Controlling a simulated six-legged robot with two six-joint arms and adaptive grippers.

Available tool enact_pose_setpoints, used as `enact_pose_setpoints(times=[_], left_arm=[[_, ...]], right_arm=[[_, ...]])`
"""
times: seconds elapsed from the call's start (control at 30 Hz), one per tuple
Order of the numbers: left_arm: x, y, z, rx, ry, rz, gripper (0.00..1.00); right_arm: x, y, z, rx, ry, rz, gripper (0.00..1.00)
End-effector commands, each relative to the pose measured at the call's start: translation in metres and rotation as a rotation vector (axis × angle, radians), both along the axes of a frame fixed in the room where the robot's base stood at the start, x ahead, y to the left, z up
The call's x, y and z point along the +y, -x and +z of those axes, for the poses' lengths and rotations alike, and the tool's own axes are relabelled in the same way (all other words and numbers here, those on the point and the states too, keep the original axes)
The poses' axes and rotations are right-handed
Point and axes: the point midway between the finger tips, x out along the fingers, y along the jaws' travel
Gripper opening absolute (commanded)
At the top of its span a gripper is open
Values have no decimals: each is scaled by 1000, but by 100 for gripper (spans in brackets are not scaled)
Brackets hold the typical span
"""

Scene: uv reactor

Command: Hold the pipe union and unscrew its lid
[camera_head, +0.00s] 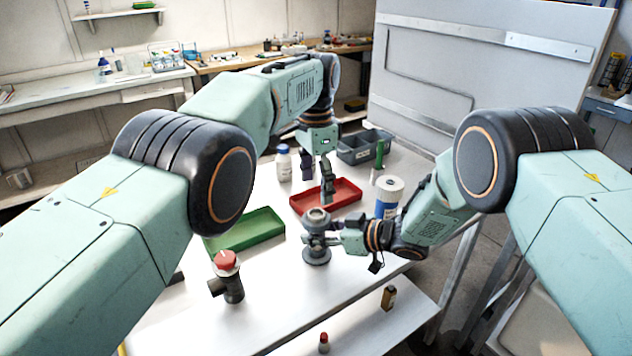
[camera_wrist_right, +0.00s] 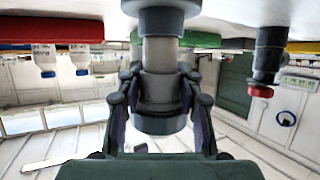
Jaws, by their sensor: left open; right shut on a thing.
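The pipe union (camera_head: 317,254) is a grey metal fitting with a round flanged base, standing upright on the white table. Its lid (camera_head: 317,216) is the wider round top part. My right gripper (camera_head: 328,236) comes in from the right and is shut on the pipe union below the top. In the upside-down right wrist view, its fingers (camera_wrist_right: 160,100) lie on both sides of the grey body (camera_wrist_right: 158,55). My left gripper (camera_head: 318,178) points down above and slightly behind the union, open and empty, apart from the lid.
A dark fitting with a red cap (camera_head: 226,262) stands front left. A green tray (camera_head: 243,236) and a red tray (camera_head: 345,194) lie behind. A white-and-blue container (camera_head: 389,195) is close to my right wrist. A grey bin (camera_head: 352,150) stands farther back. The table front is mostly clear.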

Motion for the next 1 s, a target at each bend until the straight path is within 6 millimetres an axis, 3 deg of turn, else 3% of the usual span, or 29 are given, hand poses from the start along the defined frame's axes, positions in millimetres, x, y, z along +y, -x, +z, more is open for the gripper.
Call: enact_pose_setpoints(times=[1.0], left_arm=[[1,3,3,-8,-8,-1636,75]], right_arm=[[0,-1,1,-2,-1,0,0]])
